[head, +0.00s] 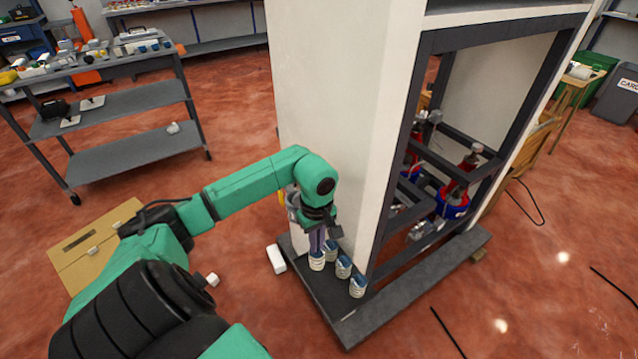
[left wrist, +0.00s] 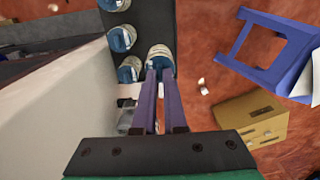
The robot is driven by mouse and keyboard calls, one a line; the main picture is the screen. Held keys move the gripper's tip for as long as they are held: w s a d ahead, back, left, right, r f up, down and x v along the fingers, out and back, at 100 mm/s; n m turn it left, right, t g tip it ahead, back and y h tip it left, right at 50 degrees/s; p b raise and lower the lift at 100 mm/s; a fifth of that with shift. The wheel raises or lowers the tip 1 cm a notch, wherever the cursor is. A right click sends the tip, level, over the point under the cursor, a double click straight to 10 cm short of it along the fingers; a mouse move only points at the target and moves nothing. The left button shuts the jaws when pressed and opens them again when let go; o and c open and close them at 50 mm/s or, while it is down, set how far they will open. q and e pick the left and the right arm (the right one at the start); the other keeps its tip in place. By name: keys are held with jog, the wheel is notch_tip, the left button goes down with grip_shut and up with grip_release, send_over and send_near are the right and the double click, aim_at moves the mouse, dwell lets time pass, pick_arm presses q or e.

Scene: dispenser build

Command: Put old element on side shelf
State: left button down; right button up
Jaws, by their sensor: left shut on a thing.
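My left gripper (head: 317,243) points down at the corner of the dark side shelf (head: 345,322), beside the white cabinet wall. Its purple fingers are shut on a pale cylindrical element (head: 317,262), which also shows between the fingertips (left wrist: 160,72) in the left wrist view (left wrist: 159,53). The held element is upright at the shelf's edge; I cannot tell whether its bottom touches the shelf. Several similar white elements with blue tops (head: 343,267) (left wrist: 122,38) stand on the shelf close beside it. The fingers hide part of the held element. My right gripper is not in view.
The white dispenser cabinet (head: 340,110) rises right behind the gripper. A white block (head: 276,259) lies on the floor left of the shelf. A cardboard box (head: 90,250) and a grey cart (head: 120,105) stand farther left. The shelf's front part is clear.

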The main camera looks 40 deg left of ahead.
aim_at(317, 256)
pick_arm(q)
notch_tip(317, 256, down, 6)
jog(key=shift+r, duration=0.15)
jog(key=shift+f, duration=0.25)
jog(key=c, duration=1)
grip_release()
jog(key=shift+r, duration=0.1)
